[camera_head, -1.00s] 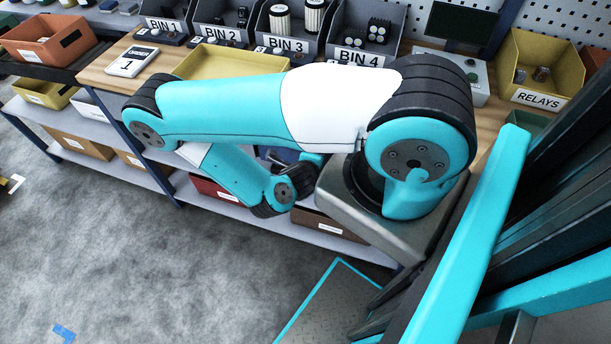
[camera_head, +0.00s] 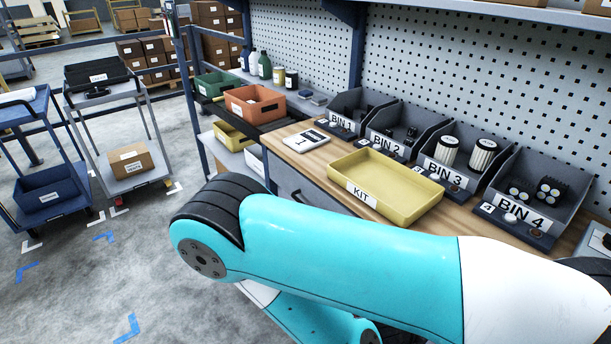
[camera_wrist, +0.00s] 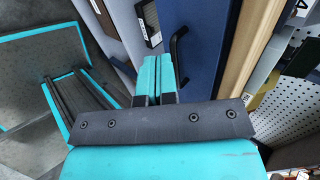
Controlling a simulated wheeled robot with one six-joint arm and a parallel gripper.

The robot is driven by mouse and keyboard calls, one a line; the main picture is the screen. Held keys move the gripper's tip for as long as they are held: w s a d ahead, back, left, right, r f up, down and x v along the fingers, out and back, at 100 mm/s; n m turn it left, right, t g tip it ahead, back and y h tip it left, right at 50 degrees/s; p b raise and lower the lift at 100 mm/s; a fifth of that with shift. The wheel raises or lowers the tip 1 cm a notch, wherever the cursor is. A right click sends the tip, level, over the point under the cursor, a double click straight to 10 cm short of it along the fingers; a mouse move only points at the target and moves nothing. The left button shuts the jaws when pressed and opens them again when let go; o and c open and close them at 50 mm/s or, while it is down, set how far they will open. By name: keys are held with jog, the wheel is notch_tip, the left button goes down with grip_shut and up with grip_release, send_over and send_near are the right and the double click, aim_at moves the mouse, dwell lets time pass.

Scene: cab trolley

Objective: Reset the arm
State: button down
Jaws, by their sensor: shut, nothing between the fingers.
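My gripper (camera_wrist: 158,80) shows in the wrist view with its two turquoise fingers side by side, shut and empty. It hangs in front of the workbench's blue front panel (camera_wrist: 205,35), beside a black handle (camera_wrist: 178,45). I cannot tell whether a finger touches the handle. In the head view my turquoise and white arm crosses the foreground, folded at a dark-ringed joint on the left. My gripper is hidden there.
An orange crate (camera_head: 255,103) stands left. Trolleys (camera_head: 118,125) stand far left. Grey floor between is open.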

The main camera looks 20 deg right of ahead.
jog(key=w+a+r+m+g+y, duration=0.35)
jog(key=a+r+m+y, duration=0.35)
jog(key=a+r+m, duration=1.05)
jog(key=s+r+m+y, duration=0.2)
jog(key=r+m+y, duration=0.1)
jog(key=r+m, duration=0.4)
jog(key=s+r+m+y, duration=0.2)
jog(key=r+m+y, duration=0.1)
jog(key=r+m, duration=0.5)
jog(key=shift+s+a+r+t, duration=0.15)
jog(key=shift+s+r+t, duration=0.2)
jog(key=shift+r, duration=0.6)
